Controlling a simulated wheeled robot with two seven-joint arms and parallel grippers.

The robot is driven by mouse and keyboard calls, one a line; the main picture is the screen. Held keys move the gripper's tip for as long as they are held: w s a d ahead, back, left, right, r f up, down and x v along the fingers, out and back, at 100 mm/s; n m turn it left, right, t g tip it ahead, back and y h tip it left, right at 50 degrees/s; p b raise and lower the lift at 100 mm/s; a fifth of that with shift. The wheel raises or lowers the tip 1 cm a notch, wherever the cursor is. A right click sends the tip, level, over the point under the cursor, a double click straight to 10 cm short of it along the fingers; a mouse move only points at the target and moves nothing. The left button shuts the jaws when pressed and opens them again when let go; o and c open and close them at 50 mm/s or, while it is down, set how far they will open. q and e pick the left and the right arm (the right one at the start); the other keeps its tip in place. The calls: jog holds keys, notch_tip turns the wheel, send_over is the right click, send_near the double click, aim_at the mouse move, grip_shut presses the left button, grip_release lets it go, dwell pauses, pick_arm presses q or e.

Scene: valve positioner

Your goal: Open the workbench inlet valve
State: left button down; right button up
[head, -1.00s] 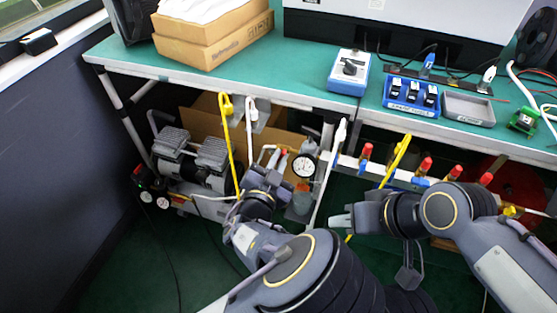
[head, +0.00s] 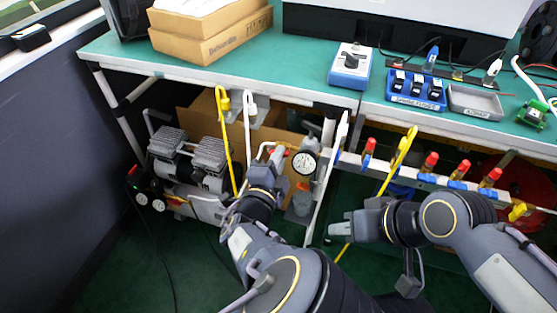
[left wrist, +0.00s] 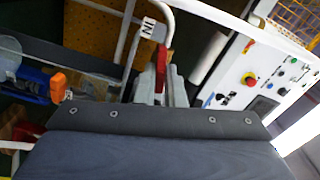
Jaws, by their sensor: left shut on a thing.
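The inlet valve's red handle (left wrist: 162,68) shows in the left wrist view beside a white pipe with an "IN" tag (left wrist: 148,28). In the head view the red handle (head: 277,150) is under the bench, left of a round pressure gauge (head: 304,162). My left gripper (head: 272,160) reaches it from below and is shut on it; its fingers (left wrist: 164,90) stand on both sides of the handle in the wrist view. The arm hides part of the valve. My right gripper (head: 338,236) is in front of the bench, apart from any valve; its finger gap is unclear.
A compressor (head: 190,160) stands on the floor at left. Yellow (head: 224,140) and white hoses hang from the bench edge. A rail with several red-capped fittings (head: 430,163) runs at right. The green bench top (head: 290,60) carries boxes and trays.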

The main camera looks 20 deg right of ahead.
pick_arm(q)
jog(key=shift+f+m+b, duration=0.1)
jog(key=shift+m+b, duration=0.25)
jog(key=shift+m, duration=1.15)
jog(key=c, duration=1.8)
grip_release()
jog(key=p+v, duration=0.1)
jog(key=v, duration=0.7)
jog(key=shift+w, duration=0.1)
